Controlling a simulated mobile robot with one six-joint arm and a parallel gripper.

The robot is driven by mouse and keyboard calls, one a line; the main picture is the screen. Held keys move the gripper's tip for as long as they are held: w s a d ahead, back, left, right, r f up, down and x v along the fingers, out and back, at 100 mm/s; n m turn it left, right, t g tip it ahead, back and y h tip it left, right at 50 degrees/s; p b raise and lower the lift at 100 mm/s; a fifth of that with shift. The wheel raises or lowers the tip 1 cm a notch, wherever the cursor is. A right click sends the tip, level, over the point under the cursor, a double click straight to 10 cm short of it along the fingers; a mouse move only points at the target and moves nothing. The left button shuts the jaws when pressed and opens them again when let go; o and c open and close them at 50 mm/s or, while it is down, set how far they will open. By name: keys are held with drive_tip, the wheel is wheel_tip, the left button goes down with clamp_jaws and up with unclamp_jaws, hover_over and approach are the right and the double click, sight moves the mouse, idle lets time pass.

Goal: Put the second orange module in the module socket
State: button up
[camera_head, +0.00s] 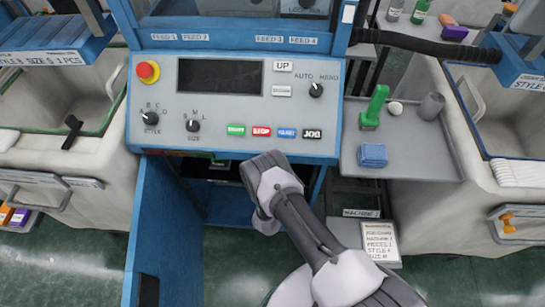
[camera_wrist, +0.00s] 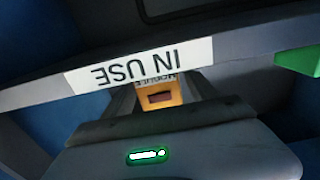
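My arm reaches under the control panel into the open blue cabinet in the head view, and my gripper's fingers are hidden there. In the wrist view my gripper (camera_wrist: 158,100) points in under a strip with an upside-down IN USE label (camera_wrist: 140,66). An orange module (camera_wrist: 160,88) with a dark rectangular patch sits between the two grey fingers, which appear to close on its sides. The strip hides the fingertips. A small label just above the module appears to read MODULE. The module socket cannot be made out clearly in either view.
A blue door (camera_head: 157,235) hangs open left of my arm. The grey side shelf (camera_head: 405,155) holds a green tool (camera_head: 375,107) and a blue block (camera_head: 373,155). An orange item (camera_head: 508,221) shows in the right drawer.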

drive_tip(key=shift+r, duration=0.1)
drive_tip(key=s+p, duration=0.5)
drive_tip(key=s, duration=0.7)
drive_tip(key=shift+a+p, duration=0.2)
drive_tip(key=shift+p, duration=0.1)
